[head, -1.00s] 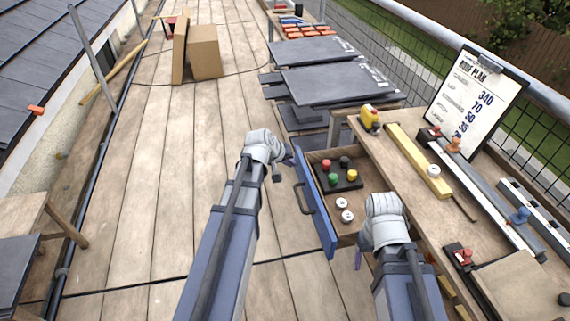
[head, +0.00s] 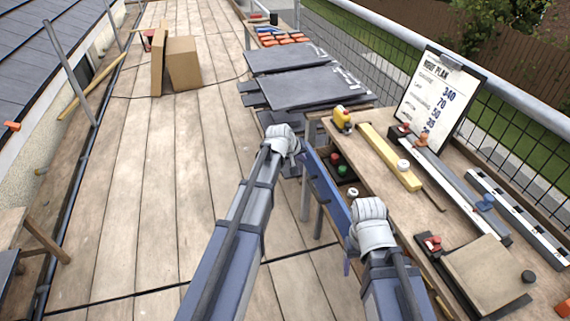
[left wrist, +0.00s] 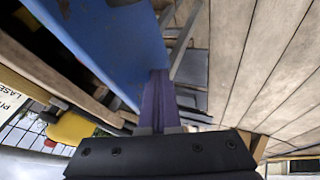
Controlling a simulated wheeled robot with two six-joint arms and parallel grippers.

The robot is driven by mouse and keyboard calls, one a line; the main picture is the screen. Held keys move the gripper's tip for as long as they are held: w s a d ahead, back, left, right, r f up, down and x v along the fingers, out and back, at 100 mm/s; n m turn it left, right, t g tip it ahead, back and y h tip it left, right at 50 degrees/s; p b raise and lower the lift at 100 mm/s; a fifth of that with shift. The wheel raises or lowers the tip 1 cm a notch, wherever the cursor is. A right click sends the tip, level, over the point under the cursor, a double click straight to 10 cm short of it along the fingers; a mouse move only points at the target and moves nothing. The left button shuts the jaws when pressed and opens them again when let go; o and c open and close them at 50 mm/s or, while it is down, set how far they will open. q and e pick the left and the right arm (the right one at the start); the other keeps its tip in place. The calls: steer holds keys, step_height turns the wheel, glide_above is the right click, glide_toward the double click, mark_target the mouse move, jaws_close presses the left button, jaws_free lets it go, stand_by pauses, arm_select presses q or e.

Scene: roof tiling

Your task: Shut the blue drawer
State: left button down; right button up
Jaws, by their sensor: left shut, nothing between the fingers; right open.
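The blue drawer (head: 327,190) sits under the workbench, partly open, with only a narrow strip of its inside showing. In it are a red knob and a green knob (head: 342,170) in a dark tray, and a white roll (head: 353,192). My left gripper (head: 299,152) is shut and empty at the far end of the drawer front. In the left wrist view its purple fingers (left wrist: 157,103) are against or very close to the blue front (left wrist: 110,40). My right gripper (head: 347,264) is open by the near end of the drawer, its fingers mostly hidden by its wrist.
The workbench top (head: 395,195) holds a yellow level (head: 390,155), a yellow tape measure (head: 342,119), metal rails and a clipboard (head: 436,95). Dark slates (head: 310,85) are stacked beyond.

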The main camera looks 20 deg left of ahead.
arm_select(q)
glide_toward(330, 156)
steer(key=x, duration=0.4)
steer(key=shift+a+f, duration=0.3)
steer(key=shift+f, duration=0.1)
steer(key=shift+w+d, duration=0.15)
steer(key=shift+d, duration=0.15)
steer(key=shift+d+r, duration=0.1)
arm_select(e)
steer(key=shift+a, duration=0.1)
